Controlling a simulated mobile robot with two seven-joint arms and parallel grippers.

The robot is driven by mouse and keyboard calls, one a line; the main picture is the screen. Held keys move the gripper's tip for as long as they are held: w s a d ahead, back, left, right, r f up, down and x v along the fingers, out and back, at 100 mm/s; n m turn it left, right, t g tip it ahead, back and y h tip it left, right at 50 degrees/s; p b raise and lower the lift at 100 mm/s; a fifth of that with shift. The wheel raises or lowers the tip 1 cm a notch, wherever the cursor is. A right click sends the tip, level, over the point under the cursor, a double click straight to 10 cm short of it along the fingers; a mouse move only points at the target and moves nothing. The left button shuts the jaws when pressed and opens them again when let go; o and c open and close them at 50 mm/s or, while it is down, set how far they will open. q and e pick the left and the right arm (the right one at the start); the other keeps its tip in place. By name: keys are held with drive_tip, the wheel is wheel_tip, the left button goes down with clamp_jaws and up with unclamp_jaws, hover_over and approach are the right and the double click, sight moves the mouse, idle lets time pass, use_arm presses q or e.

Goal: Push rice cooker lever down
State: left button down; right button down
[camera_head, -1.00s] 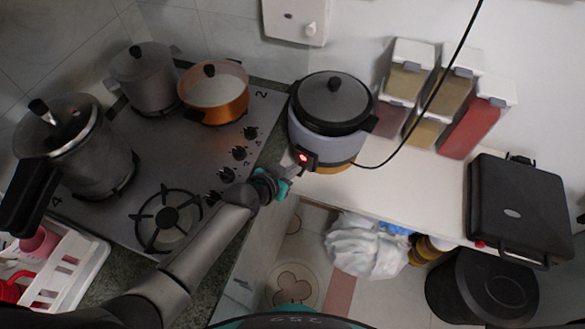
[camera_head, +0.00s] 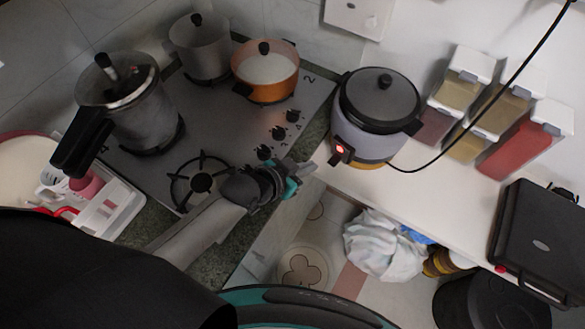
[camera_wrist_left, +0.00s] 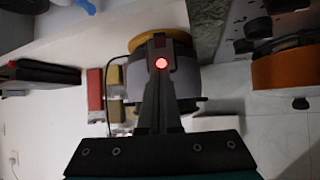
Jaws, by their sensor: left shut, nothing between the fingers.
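The rice cooker (camera_head: 374,115) stands on the white counter, with a dark lid and a grey-white body. Its lever panel (camera_head: 341,150) on the front left shows a lit red light. My left gripper (camera_head: 308,168) is shut and empty, a short way left of and below the panel, apart from it in the head view. In the left wrist view, the closed fingers (camera_wrist_left: 157,84) point toward the rice cooker (camera_wrist_left: 188,75), just short of the red light (camera_wrist_left: 161,63) in the picture. The lever's own position is too small to tell. My right gripper is not in view.
A stove (camera_head: 238,123) with an orange pot (camera_head: 268,88) and metal pots lies to the left. Spice dispensers (camera_head: 487,100) stand right of the cooker, and a black cord (camera_head: 470,122) crosses before them. A black case (camera_head: 538,240) lies at the right.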

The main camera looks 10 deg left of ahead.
use_arm(q)
drive_tip(key=v, duration=0.6)
idle(0.6)
